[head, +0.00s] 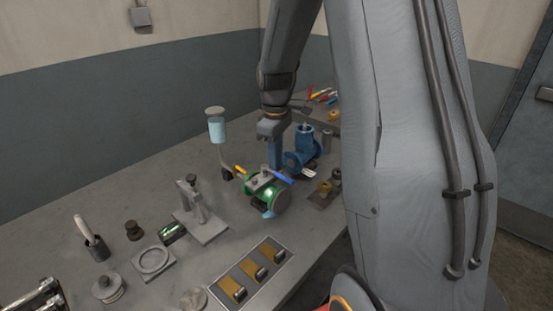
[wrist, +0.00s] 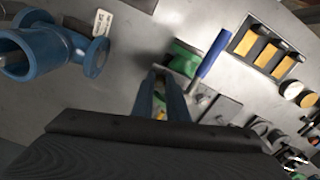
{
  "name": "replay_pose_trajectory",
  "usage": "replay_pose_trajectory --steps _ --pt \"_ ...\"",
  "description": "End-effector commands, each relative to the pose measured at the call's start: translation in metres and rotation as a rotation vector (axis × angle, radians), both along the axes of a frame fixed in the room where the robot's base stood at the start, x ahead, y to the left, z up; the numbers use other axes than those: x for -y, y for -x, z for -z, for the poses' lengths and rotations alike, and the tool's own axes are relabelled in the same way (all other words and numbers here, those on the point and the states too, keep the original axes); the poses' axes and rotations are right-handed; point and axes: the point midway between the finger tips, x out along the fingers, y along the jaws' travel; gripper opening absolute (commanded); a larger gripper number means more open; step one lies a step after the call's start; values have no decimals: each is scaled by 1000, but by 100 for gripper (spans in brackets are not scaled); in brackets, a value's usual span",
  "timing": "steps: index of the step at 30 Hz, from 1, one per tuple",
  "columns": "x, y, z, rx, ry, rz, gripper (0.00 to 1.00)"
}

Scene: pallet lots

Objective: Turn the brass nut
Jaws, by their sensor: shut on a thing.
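My gripper (wrist: 162,76) reaches down with its blue fingers close together, beside the green valve-like body (head: 258,192). In the head view my gripper (head: 276,166) is at the top of that body. It is shut on a small piece there, largely hidden by the fingers; I cannot tell clearly that this is the brass nut. The green body (wrist: 184,58) also shows just past the fingertips in the wrist view. A blue handle (wrist: 210,55) lies beside it. Brass-coloured pieces (head: 325,187) stand on a small plate to the right in the head view.
A blue flanged pipe fitting (head: 308,147) stands close behind and right of my gripper. A stand with a clear blue-filled cup (head: 217,130) is to the left. A panel with brass-coloured plates (head: 228,272) lies in front. A metal stand (head: 205,226) is at front left.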

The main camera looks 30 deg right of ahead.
Motion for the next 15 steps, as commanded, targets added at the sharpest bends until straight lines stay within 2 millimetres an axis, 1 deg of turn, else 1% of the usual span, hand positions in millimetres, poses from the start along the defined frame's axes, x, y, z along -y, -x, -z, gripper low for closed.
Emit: replay_pose_trajectory --steps 1,15 --pt "1 -1 -2 4 2 39 0" --pt "-1 -1 -2 6 1 481 0"
